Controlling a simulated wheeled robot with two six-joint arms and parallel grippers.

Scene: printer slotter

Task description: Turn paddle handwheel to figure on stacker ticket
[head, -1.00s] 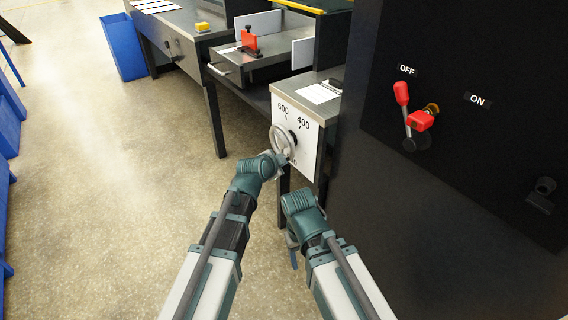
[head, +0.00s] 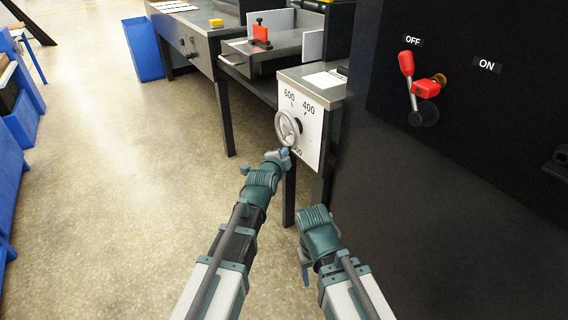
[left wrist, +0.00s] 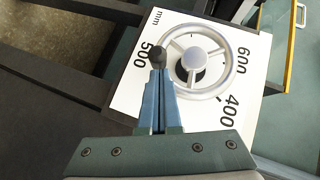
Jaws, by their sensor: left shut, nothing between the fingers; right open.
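The silver three-spoke handwheel (head: 288,128) sits on a white dial plate (head: 312,143) on the front of a grey cabinet. In the left wrist view the handwheel (left wrist: 222,68) has a round hub, and the plate (left wrist: 128,92) reads mm, 500, 600 and 400. My left gripper (head: 284,154) is shut and empty just below the wheel. In the left wrist view its blue fingers (left wrist: 159,82) end at a dark round knob (left wrist: 157,52) by the rim; I cannot tell whether they touch. My right gripper (head: 305,272) is open, low beside the cabinet leg, partly hidden by its wrist.
A white paper (head: 324,80) lies on the cabinet top, its print unreadable. A dark panel (head: 440,190) with a red lever (head: 406,66) and OFF and ON labels stands close on the right. A blue bin (head: 146,50) stands at the back left.

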